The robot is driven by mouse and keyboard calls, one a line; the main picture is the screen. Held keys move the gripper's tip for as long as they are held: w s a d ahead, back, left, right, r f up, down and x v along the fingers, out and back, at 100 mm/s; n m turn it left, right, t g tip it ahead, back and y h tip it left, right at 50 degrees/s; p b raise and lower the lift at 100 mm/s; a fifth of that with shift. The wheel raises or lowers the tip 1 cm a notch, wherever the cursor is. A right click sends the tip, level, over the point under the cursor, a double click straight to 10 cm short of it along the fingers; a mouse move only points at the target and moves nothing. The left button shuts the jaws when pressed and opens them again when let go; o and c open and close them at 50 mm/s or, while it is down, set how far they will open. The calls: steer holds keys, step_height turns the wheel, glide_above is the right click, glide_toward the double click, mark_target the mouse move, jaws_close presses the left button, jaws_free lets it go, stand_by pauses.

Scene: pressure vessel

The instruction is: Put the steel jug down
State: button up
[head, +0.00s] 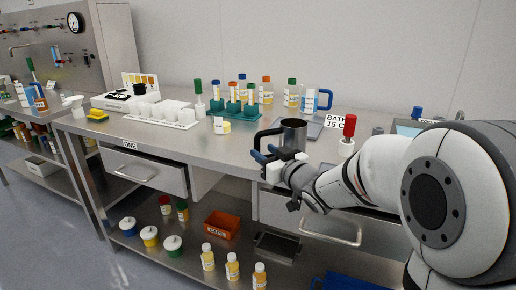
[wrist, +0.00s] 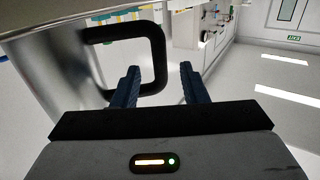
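The steel jug (head: 294,134) is upright at the front of the steel bench, with its black handle (head: 262,139) toward the left. Its base is hidden behind my gripper in the head view, so contact with the bench top cannot be seen clearly. My gripper (head: 263,156) is in front of the handle, just below it in the picture. In the wrist view the two blue fingers of my gripper (wrist: 160,84) are apart. The handle's outer bar (wrist: 160,58) shows in line with the gap between them, and the jug's body (wrist: 60,75) fills the left side.
A red-topped bottle (head: 347,137) and a sign (head: 337,122) stand right of the jug. A green tube rack (head: 233,107) and a small labelled box (head: 222,126) are behind and left. Bare bench top (head: 205,146) lies left of the jug. A drawer (head: 315,222) is below.

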steer(key=v, duration=0.8)
steer(key=shift+p, duration=0.35)
